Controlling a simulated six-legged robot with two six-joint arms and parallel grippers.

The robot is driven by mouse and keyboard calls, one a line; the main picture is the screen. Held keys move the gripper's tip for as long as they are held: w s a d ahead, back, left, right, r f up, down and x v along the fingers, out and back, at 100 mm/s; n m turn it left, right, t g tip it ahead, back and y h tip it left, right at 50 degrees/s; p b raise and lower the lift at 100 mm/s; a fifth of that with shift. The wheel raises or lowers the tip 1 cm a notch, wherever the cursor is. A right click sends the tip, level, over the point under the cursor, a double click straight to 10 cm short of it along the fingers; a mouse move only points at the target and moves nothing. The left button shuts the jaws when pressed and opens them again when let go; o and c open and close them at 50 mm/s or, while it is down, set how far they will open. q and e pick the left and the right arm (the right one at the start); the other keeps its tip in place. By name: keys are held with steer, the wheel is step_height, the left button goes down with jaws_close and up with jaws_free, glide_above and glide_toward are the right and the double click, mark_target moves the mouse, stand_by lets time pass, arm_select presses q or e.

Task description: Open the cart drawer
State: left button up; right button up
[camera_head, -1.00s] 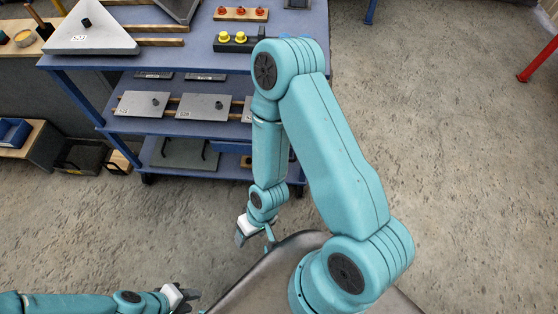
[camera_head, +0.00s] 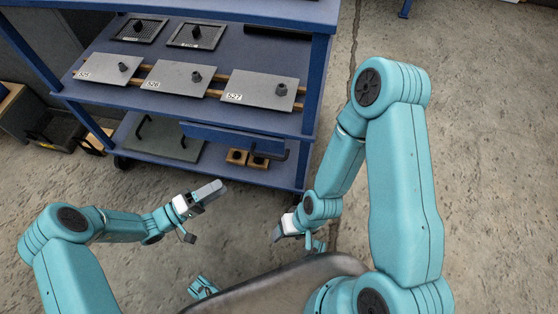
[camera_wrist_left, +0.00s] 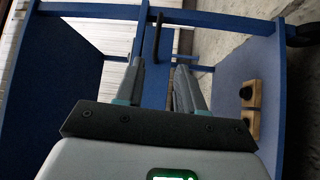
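The blue cart (camera_head: 313,100) stands ahead of me. Its drawer (camera_head: 232,135) is a blue front panel under the middle shelf, with a dark bar handle (camera_head: 268,155) near its right end. The drawer looks shut. In the left wrist view the black handle (camera_wrist_left: 157,36) stands ahead of the fingertips, apart from them. My left gripper (camera_head: 203,213) is open and empty, in front of the cart and lower left of the handle; its fingers also show in the wrist view (camera_wrist_left: 160,68). My right gripper (camera_head: 300,243) looks open and empty, right of the left one.
Several grey plates (camera_head: 180,78) lie on wooden rails on the shelf above the drawer. Wooden blocks (camera_head: 257,161) and a grey-green panel (camera_head: 162,138) sit on the bottom shelf. A dark bin (camera_head: 60,130) is at left. The floor before the cart is clear.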

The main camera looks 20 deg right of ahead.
arm_select(q)
steer(key=b+x, duration=0.3)
steer(key=x, duration=1.2)
steer(key=shift+w+d, duration=0.2)
steer(key=shift+d, duration=0.2)
steer(key=shift+r, duration=0.1)
jaws_close()
